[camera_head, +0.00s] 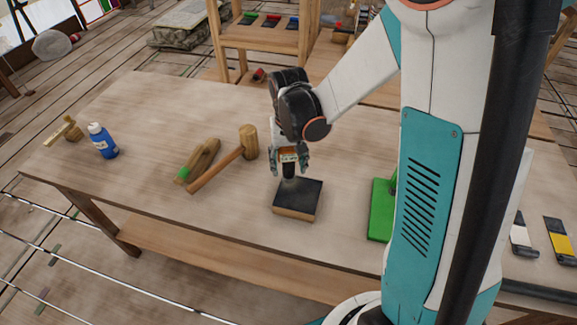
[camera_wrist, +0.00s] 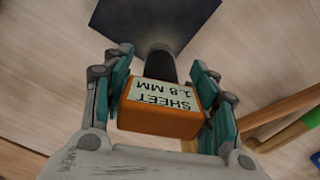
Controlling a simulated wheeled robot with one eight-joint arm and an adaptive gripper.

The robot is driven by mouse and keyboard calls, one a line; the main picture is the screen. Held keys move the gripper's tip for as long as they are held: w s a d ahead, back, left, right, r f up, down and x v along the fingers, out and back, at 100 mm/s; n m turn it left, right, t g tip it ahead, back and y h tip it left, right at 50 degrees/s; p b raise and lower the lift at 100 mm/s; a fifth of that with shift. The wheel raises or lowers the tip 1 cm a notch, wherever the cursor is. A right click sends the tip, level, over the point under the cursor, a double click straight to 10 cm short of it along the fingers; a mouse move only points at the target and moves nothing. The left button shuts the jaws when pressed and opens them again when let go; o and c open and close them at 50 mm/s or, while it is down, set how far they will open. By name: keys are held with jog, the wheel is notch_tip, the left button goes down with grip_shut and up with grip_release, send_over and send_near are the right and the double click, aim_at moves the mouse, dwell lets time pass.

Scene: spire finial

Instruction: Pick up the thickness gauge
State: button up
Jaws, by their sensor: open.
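The likely thickness gauge is an orange block (camera_wrist: 160,119) with a pale label reading "SHEET 1.8 MM", upside down in the wrist view. A dark post (camera_wrist: 160,67) runs from it to a dark square plate (camera_wrist: 155,22). In the head view the post stands upright on a dark-topped wooden block (camera_head: 298,203) on the table. My gripper (camera_head: 289,160) is open, pointing down, with its fingers on both sides of the orange block. In the wrist view the teal finger pads are close beside it; I cannot tell whether they touch.
On the wooden table (camera_head: 120,95) to the left lie a wooden mallet (camera_head: 248,142), a green-ended wooden tool (camera_head: 198,160), a blue bottle (camera_head: 104,143) and a small wooden piece (camera_head: 66,131). A green object (camera_head: 380,210) lies to the right, partly behind my arm. The left front table area is clear.

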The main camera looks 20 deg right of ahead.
jog(key=shift+f, duration=0.5)
jog(key=c, duration=0.9)
jog(key=shift+r, duration=0.1)
jog(key=shift+c, duration=0.7)
jog(key=shift+r, duration=0.1)
